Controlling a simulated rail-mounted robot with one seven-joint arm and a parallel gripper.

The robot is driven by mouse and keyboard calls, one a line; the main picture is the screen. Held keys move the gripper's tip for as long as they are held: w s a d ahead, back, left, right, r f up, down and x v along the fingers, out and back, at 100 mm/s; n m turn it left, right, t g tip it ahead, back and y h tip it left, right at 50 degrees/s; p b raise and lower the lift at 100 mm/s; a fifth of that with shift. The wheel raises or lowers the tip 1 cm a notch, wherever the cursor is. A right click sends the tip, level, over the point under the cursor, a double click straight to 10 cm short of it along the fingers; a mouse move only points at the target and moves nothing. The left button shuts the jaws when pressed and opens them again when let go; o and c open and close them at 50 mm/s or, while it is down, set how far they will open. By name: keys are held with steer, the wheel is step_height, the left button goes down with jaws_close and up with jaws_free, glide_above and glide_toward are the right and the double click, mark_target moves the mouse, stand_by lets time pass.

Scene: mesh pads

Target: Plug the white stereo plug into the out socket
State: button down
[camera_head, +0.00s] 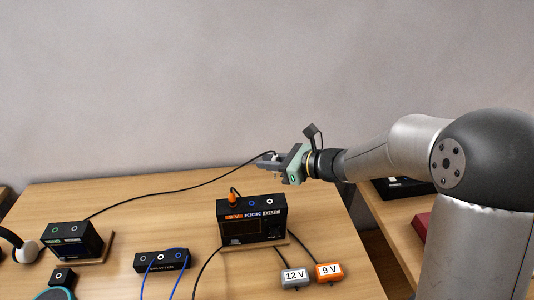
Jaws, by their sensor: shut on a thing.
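My gripper (268,166) is shut at the end of a black cable, in the air above and behind the pedal box. The plug it holds is mostly hidden by the fingers; a small pale tip (275,177) shows below them. The black pedal box (222,230) stands on the table with labels 9 V, KICK and OUT. The out socket (268,202) is a white-ringed hole on its top at the right. The gripper is apart from the box. An orange plug (233,197) stands in the 9 V socket; the blue-ringed kick socket (252,204) looks empty.
A black box (72,240) at the left is where the held cable starts. A splitter (162,261) with blue cables lies in front. Grey 12 V (294,278) and orange 9 V (329,273) adapters lie right of the pedal box. The table's back middle is clear.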

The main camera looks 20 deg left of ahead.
steer(key=shift+s+a+f+n+g, duration=0.5)
steer(key=shift+s+a+n+g, duration=0.1)
steer(key=shift+s+a, duration=0.1)
steer(key=shift+d+f, duration=0.15)
steer(key=shift+d, duration=0.05)
steer(key=b, duration=0.5)
glide_above(265, 200)
steer(key=shift+f, duration=2.75)
steer(key=shift+f+b, duration=1.9)
steer(key=shift+f, duration=0.25)
steer(key=c, duration=1.3)
jaws_free()
steer(key=shift+o, duration=0.2)
steer(key=shift+r, duration=0.1)
steer(key=b+v, duration=0.1)
steer(key=v, duration=1.6)
steer(key=shift+d, duration=0.25)
